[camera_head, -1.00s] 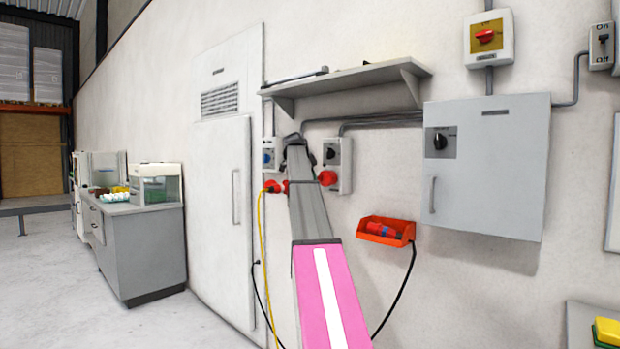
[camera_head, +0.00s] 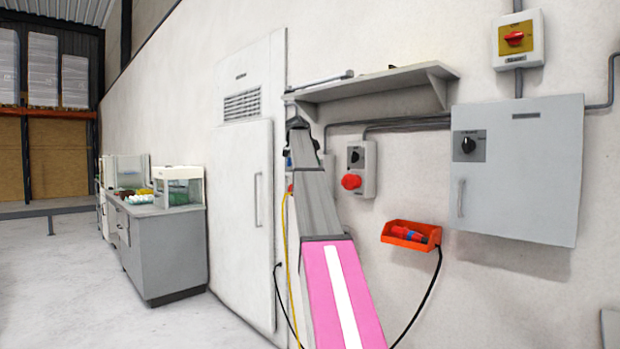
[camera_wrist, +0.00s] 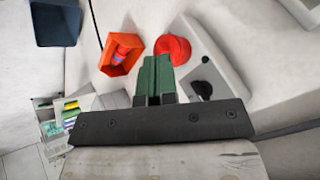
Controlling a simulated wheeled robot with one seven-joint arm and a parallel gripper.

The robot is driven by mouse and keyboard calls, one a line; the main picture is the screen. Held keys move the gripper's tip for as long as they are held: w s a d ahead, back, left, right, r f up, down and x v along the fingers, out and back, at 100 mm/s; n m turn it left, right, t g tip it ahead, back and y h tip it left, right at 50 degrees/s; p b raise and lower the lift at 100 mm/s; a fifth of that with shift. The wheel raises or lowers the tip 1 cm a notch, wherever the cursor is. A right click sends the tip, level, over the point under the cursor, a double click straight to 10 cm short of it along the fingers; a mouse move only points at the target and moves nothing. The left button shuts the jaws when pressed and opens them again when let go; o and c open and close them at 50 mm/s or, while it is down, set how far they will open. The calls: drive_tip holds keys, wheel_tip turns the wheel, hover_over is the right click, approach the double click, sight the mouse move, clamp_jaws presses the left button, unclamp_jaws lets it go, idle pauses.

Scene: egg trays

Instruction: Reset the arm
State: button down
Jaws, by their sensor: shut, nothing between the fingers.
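My gripper (camera_wrist: 155,78) shows in the wrist view with its two green fingers together and nothing between them.
An orange bin (camera_head: 410,235) holding a red and blue connector hangs on the wall. A grey cabinet (camera_head: 520,170) is at right, a shelf (camera_head: 375,85) above. A counter (camera_head: 165,245) stands at left. A yellow cable (camera_head: 287,240) hangs beside my arm. Floor at left is clear.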

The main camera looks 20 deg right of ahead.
drive_tip(key=s+a+f+n+y, duration=0.1)
drive_tip(key=s+a+f+n, duration=0.3)
drive_tip(key=f, duration=1.1)
drive_tip(key=s+a+f+n+y, duration=0.15)
drive_tip(key=a+f+n, duration=0.35)
drive_tip(key=f, duration=1)
drive_tip(key=s+a+f+n+y, duration=0.1)
drive_tip(key=s+a+f+n, duration=0.4)
drive_tip(key=f, duration=1)
drive_tip(key=s+a+f+n+g+y, duration=0.1)
drive_tip(key=s+a+f+n, duration=0.3)
drive_tip(key=s+f, duration=0.9)
drive_tip(key=s+a+f+n+g+y, duration=0.1)
drive_tip(key=s+a+f+n, duration=0.4)
drive_tip(key=s+a+f, duration=0.5)
drive_tip(key=s+f+y, duration=0.1)
drive_tip(key=s+f, duration=0.3)
drive_tip(key=shift+a, duration=0.25)
